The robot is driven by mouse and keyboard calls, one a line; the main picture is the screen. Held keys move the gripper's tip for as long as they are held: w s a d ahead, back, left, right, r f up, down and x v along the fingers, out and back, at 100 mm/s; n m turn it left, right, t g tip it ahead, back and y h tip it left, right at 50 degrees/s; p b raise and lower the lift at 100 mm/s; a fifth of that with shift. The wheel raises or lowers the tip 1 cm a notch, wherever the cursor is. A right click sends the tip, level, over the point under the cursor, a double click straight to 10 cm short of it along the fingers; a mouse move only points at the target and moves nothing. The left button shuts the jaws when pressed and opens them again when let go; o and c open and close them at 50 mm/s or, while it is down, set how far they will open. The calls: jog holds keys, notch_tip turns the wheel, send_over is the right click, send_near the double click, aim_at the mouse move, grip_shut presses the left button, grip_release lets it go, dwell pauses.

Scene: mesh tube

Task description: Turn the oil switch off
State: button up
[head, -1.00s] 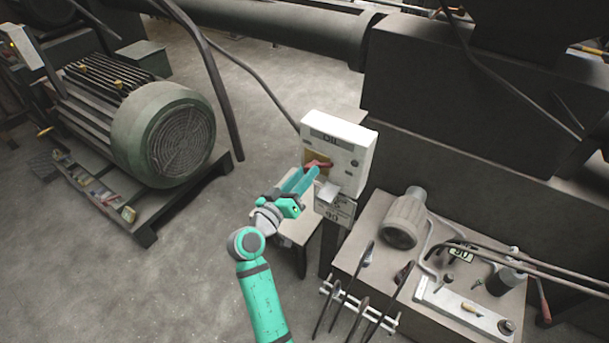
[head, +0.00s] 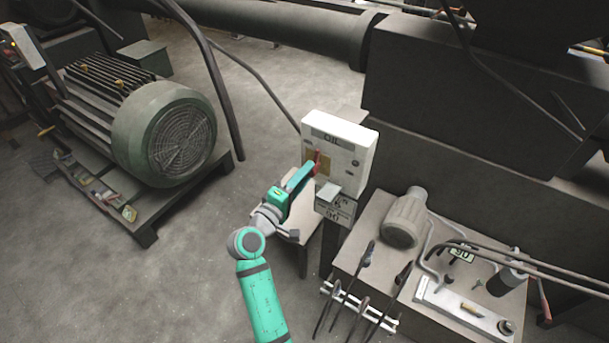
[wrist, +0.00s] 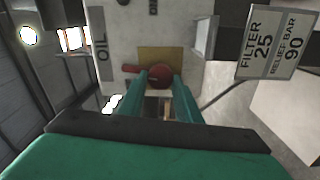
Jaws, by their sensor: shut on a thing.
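The white oil box (head: 356,143) is labelled OIL and stands at the centre of the head view. A red rotary switch (head: 316,161) sits on a yellow plate (head: 326,165) on its front face. The switch handle stands near upright in the head view. In the wrist view the red switch (wrist: 159,70) is between my two teal fingertips, with its tip sticking out to the left. My gripper (head: 309,170) reaches the box from the lower left and is shut on the switch. The fingers hide part of the handle.
A sign plate (head: 335,209) with numbers hangs below the box; the wrist view shows a sign reading FILTER 25 (wrist: 268,45). A bench (head: 370,235) with tools and a motor stands to the right. A large green motor (head: 165,130) stands left, with open floor between.

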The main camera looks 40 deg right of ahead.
jog(key=shift+f+n, duration=0.1)
jog(key=shift+n, duration=0.8)
jog(key=o, duration=1.1)
jog(key=shift+c, duration=0.2)
jog(key=v, duration=1.1)
jog(key=shift+w, duration=0.1)
jog(key=shift+d+f, duration=0.1)
